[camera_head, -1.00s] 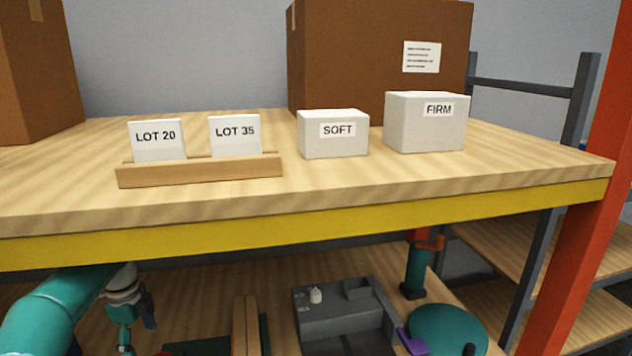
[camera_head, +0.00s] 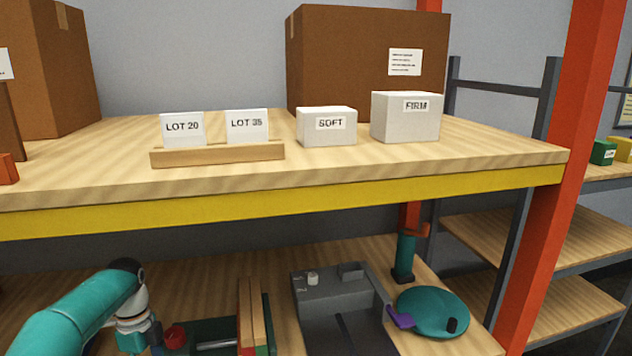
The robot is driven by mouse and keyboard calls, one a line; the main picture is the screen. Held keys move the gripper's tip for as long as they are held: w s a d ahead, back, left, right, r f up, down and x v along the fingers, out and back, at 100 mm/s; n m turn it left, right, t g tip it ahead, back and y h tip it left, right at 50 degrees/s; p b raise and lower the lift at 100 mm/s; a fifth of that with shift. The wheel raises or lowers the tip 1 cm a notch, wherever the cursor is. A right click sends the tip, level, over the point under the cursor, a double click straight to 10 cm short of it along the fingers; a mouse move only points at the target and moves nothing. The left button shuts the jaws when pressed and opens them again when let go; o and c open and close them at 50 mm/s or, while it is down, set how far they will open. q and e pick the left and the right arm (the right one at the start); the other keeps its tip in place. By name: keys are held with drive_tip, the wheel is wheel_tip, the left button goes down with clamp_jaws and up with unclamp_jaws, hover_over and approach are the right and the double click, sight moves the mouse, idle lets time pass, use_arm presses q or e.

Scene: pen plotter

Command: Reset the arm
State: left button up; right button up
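My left arm comes in from the lower left over the lower shelf. My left gripper (camera_head: 135,342) points down at the bottom edge of the picture. Its fingertips are cut off or hidden, so I cannot tell whether it is open or shut. To its right is a grey device (camera_head: 325,310) with a raised rim and a small white part on top. A purple piece (camera_head: 400,318) sits at its right side, touching or close to a teal disc (camera_head: 432,312) with a black knob. Behind the disc stands a teal post (camera_head: 405,257) with an orange collar. My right gripper is out of view.
The upper shelf (camera_head: 480,168), with a yellow front edge, overhangs the devices. It holds two lot cards in a wooden holder (camera_head: 215,155), SOFT (camera_head: 327,133) and FIRM (camera_head: 405,122) boxes and large cartons. A red button (camera_head: 175,337) and wooden strips (camera_head: 252,315) lie near my gripper. An orange upright (camera_head: 555,190) stands right.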

use_arm(q)
drive_tip(key=s+d+f+n+g+h, duration=0.1)
drive_tip(key=s+d+f, duration=0.6)
drive_tip(key=f, duration=0.3)
drive_tip(key=s+d+f+n+g+h, duration=0.1)
drive_tip(key=s+d+f+n+g, duration=0.1)
drive_tip(key=s+d+f, duration=0.7)
drive_tip(key=s+d+f+n+t, duration=0.2)
drive_tip(key=s+n, duration=0.3)
drive_tip(key=n, duration=0.3)
drive_tip(key=s+d+f+n+t+h, duration=0.1)
drive_tip(key=s+d+f+n+t, duration=0.2)
drive_tip(key=s+n, duration=0.3)
drive_tip(key=d+n, duration=0.1)
drive_tip(key=n, duration=0.2)
drive_tip(key=shift+d+f+n+h, duration=0.3)
drive_tip(key=shift+d+f, duration=0.05)
drive_tip(key=shift+f, duration=0.05)
